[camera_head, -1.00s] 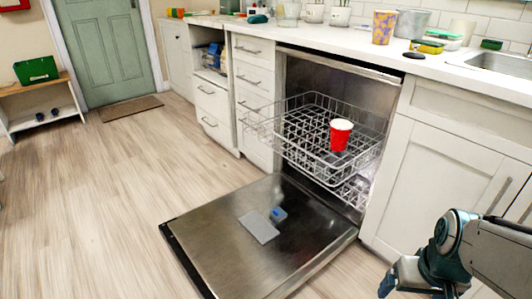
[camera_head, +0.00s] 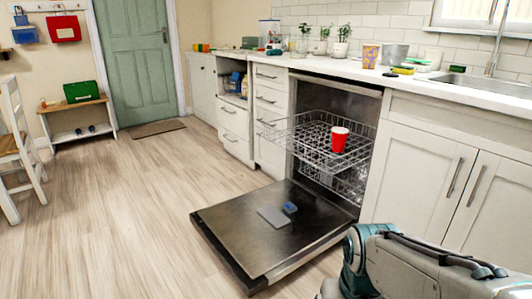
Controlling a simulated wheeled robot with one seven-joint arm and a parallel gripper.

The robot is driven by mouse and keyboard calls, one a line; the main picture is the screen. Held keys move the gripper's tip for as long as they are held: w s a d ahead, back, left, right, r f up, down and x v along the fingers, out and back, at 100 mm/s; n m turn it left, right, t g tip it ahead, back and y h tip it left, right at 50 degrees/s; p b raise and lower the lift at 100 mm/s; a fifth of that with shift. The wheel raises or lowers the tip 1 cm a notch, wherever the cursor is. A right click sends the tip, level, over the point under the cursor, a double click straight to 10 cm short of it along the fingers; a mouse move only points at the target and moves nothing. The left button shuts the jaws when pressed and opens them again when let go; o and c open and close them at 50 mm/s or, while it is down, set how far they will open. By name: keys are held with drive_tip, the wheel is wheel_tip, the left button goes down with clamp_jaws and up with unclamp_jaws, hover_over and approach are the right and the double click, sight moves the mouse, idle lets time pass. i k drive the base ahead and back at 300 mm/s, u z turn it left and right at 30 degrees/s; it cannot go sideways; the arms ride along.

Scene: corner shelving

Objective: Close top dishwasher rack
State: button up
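The top dishwasher rack (camera_head: 306,140) is a wire basket pulled out of the dishwasher under the counter. A red cup (camera_head: 339,139) stands upright in it. The dishwasher door (camera_head: 234,220) is folded down flat, with a grey rectangle and a small blue item on its inner face. A lower rack (camera_head: 350,184) shows partly inside the dishwasher. My arm is at the bottom right, right of the door and apart from the rack. My gripper is out of view below the frame edge.
White cabinets (camera_head: 425,165) stand right of the dishwasher and drawers (camera_head: 270,120) left of it. The counter holds plants, cups and a sink (camera_head: 488,85). The wooden floor (camera_head: 120,215) left of the door is clear. A white chair (camera_head: 22,145) stands at far left.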

sight(275, 132)
drive_tip(key=z, duration=0.8)
drive_tip(key=i, duration=1.35)
drive_tip(key=u, duration=0.8)
drive_tip(key=i, duration=0.3)
drive_tip(key=u, duration=0.5)
